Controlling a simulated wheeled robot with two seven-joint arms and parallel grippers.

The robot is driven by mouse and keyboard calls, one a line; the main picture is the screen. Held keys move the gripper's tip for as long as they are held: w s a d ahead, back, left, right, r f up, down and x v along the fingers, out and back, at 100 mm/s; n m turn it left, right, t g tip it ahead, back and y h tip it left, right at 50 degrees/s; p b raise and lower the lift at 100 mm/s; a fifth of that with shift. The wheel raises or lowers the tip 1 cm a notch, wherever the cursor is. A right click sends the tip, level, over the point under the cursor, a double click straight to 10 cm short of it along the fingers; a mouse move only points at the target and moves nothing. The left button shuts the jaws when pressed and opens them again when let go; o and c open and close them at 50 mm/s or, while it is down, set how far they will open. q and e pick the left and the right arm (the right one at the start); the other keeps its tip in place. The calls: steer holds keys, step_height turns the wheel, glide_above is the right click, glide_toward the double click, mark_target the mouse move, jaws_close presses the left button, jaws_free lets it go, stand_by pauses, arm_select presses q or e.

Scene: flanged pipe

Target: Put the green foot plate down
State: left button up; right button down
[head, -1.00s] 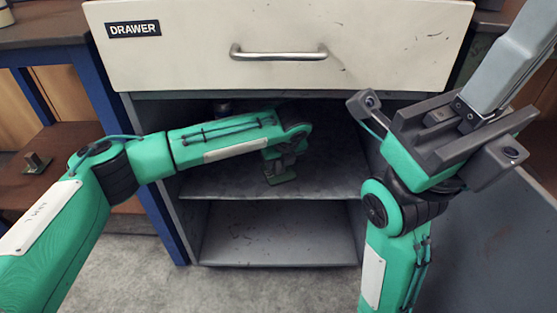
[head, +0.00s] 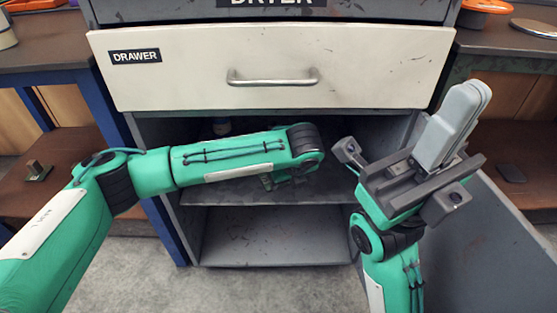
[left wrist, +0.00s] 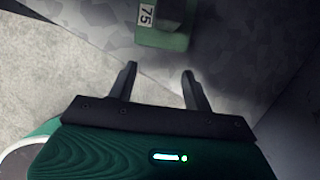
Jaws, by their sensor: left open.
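The green foot plate (left wrist: 176,41) shows at the top of the left wrist view, with a dark upright part and a "75" label on it. It appears to rest on the grey cabinet shelf (head: 330,188). My left gripper (left wrist: 160,72) is open and empty, its two dark fingers apart, with the plate just beyond the fingertips and not between them. In the head view my left gripper (head: 284,180) is inside the cabinet, mostly hidden under its own wrist, and I cannot make out the plate there. My right gripper (head: 468,95) points up at the right, its grey fingers together and nothing seen between them.
A closed drawer (head: 190,75) with a metal handle (head: 272,78) sits above the open compartment. The lower shelf (head: 275,235) is empty. An open door panel (head: 500,240) stands at the right. Side benches flank the cabinet, one with an orange item (head: 487,6).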

arm_select(q)
steer(key=shift+s+d+p, duration=0.25)
steer(key=shift+s+d, duration=0.05)
steer(key=shift+s, duration=0.45)
steer(key=shift+s+d+p, duration=0.3)
steer(key=shift+s, duration=0.5)
steer(key=shift+s+d+p, duration=0.25)
steer(key=shift+s+d, duration=0.05)
steer(key=shift+s, duration=0.45)
steer(key=shift+f, duration=0.1)
